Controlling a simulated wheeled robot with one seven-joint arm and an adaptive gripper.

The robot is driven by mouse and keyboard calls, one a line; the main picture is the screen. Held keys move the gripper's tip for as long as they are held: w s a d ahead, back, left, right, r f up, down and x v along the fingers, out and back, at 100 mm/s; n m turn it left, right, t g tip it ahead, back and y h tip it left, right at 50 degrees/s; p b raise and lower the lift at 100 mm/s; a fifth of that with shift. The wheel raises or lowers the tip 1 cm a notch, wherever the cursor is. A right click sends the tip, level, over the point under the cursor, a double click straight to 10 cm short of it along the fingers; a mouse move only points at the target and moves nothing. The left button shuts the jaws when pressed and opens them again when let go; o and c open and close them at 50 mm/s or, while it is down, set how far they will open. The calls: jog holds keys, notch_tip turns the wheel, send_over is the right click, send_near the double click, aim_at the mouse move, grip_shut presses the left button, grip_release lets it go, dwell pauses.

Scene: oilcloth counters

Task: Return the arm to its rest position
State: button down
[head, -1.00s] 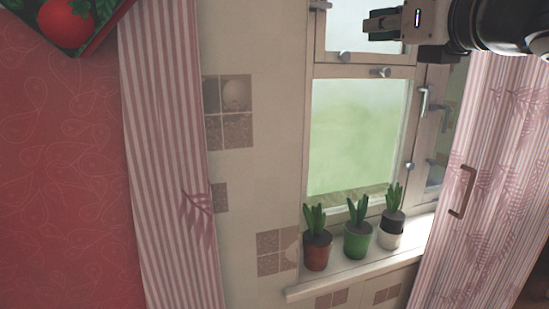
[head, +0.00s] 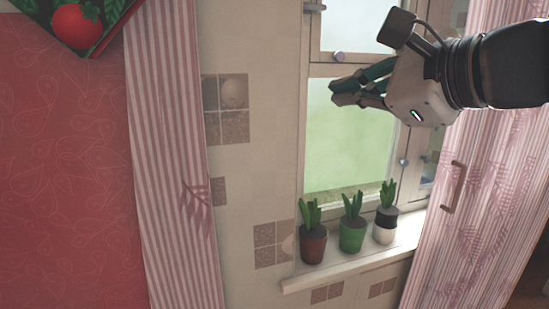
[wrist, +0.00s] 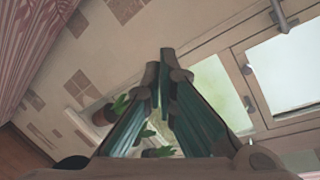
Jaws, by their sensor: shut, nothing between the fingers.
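My gripper (head: 345,92) is in the upper right of the head view, in front of the window. Its fingers point left and are closed together with nothing between them. In the wrist view my gripper (wrist: 165,62) shows its two greenish fingers meeting at the tips. My dark forearm comes in from the right edge of the head view. The gripper is in the air, above the potted plants in the picture and apart from them.
A brown pot (head: 313,246), a green pot (head: 352,236) and a black-and-white pot (head: 384,230) stand on the window sill (head: 350,262). A tomato picture (head: 77,27) is at upper left.

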jog(key=s+d+f+n+g+h, duration=0.1)
jog(key=s+f+n+g, duration=0.25)
jog(key=f+n, duration=0.3)
jog(key=s+f+n+g+h, duration=0.2)
jog(key=s+f+n, duration=0.3)
jog(key=f, duration=0.3)
jog(key=s+d+f+n+g+h, duration=0.3)
jog(key=s+d+f+n+h, duration=0.1)
jog(key=s+d+f+n, duration=0.3)
jog(key=shift+s+d+f+n+h, duration=0.35)
jog(key=shift+d+f+n, duration=0.3)
jog(key=shift+f, duration=0.3)
jog(key=shift+a, duration=0.1)
